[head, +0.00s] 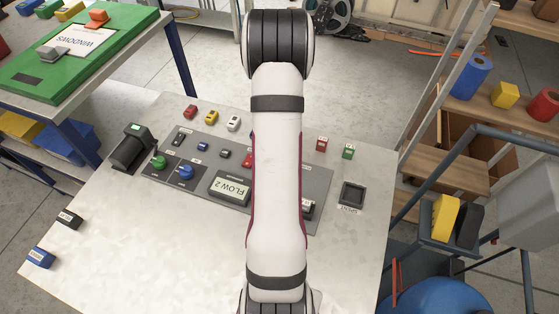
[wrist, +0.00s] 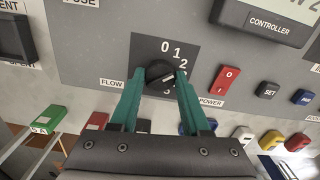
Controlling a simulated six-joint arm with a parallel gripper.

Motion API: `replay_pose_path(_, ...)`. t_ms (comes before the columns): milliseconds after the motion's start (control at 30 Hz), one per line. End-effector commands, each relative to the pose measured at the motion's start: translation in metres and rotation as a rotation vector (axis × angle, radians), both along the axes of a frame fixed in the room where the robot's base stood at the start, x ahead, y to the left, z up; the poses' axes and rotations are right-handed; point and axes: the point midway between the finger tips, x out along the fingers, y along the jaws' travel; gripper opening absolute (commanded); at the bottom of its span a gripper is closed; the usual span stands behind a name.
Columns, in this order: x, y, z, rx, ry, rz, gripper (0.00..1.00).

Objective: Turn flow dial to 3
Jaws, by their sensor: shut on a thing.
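The flow dial (wrist: 157,71) is a round black knob on a dark plate marked 0, 1, 2 and 3, with a FLOW label (wrist: 111,84) beside it. Its white pointer line faces right, close to the 2; the 3 is partly hidden below the knob. My gripper (wrist: 161,80) has its teal fingers on either side of the knob, shut on it. In the head view my arm hides the dial and gripper. The controller display (head: 230,188) reads FLOW 2; part of it also shows in the wrist view (wrist: 267,17).
Near the dial are a red power switch (wrist: 227,80), a SET button (wrist: 267,90) and a blue button (wrist: 302,97). Red, yellow and white blocks (head: 211,117) lie behind the panel. The bench top (head: 150,240) at front left is mostly clear.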

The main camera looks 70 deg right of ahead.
Motion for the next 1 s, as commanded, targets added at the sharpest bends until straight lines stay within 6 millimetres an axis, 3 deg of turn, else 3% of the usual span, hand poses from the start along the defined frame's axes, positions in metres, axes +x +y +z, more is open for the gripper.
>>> replay_pose_path(500, -0.0001, 0.0007, 0.0004, 0.002, 0.001, -0.454, 0.0)
replay_pose_path(1000, 0.0, 0.0008, 0.0004, 0.002, 0.001, -0.672, 0.0)
